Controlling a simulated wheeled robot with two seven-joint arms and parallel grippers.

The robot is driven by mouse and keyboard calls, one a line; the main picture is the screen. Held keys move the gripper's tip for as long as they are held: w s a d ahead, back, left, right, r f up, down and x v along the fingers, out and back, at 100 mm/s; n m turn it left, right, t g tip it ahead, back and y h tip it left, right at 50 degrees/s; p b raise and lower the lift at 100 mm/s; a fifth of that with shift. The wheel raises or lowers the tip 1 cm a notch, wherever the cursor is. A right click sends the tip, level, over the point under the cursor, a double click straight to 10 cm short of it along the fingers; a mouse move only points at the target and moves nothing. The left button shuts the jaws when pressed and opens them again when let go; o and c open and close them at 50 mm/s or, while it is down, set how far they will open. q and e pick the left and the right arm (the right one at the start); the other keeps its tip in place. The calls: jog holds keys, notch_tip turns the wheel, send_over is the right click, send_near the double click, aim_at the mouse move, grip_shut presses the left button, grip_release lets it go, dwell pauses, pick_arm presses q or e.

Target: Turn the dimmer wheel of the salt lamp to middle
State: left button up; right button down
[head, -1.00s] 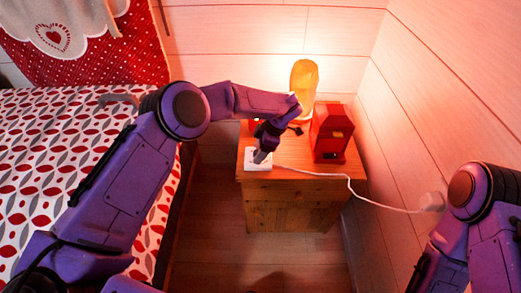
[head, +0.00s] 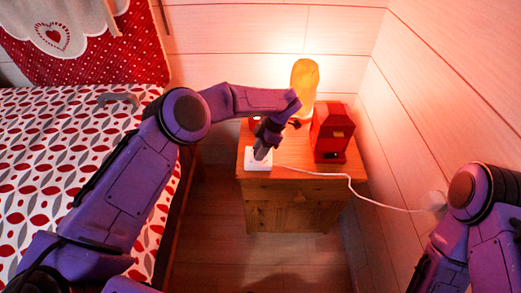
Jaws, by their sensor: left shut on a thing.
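The salt lamp (head: 304,76) glows orange at the back of the wooden nightstand. A white dimmer box (head: 257,165) lies at the nightstand's front left, with a white cord running from it to the right. My left gripper (head: 262,152) points down onto the dimmer box and is shut at its top. The wheel itself is hidden by the fingers, so its setting cannot be seen. My right arm (head: 470,225) is at the lower right; its gripper is out of the picture.
A red house-shaped box (head: 331,133) stands on the nightstand (head: 290,187), right of my left gripper. The white cord (head: 345,178) crosses the top and hangs over to the right wall. A bed (head: 60,140) with a patterned cover is at the left. The nightstand's front right is mostly clear.

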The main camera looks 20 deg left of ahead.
pick_arm(q)
jog(key=n+g+h+b, duration=0.1)
jog(key=n, duration=0.2)
jog(key=shift+w+f+n, duration=0.1)
jog(key=shift+f+n, duration=0.05)
jog(key=shift+n, duration=0.25)
jog(key=n+b, duration=0.1)
jog(key=n, duration=0.1)
jog(key=n+g+h+b, duration=0.1)
jog(key=n, duration=0.1)
jog(key=shift+w+a+n, duration=0.1)
jog(key=shift+a+n, duration=0.1)
jog(key=shift+n, duration=0.1)
jog(key=n+h+b, duration=0.1)
jog(key=n, duration=0.2)
jog(key=shift+h, duration=0.4)
jog(key=shift+a+r+n+h+b, duration=0.1)
jog(key=shift+n+h+b, duration=0.2)
jog(key=shift+n, duration=0.7)
jog(key=shift+a+r+n+h+b, duration=0.15)
jog(key=shift+n+h, duration=0.25)
jog(key=shift+n, duration=0.6)
jog(key=shift+d, duration=0.1)
jog(key=o, duration=1)
jog(key=shift+o, duration=0.2)
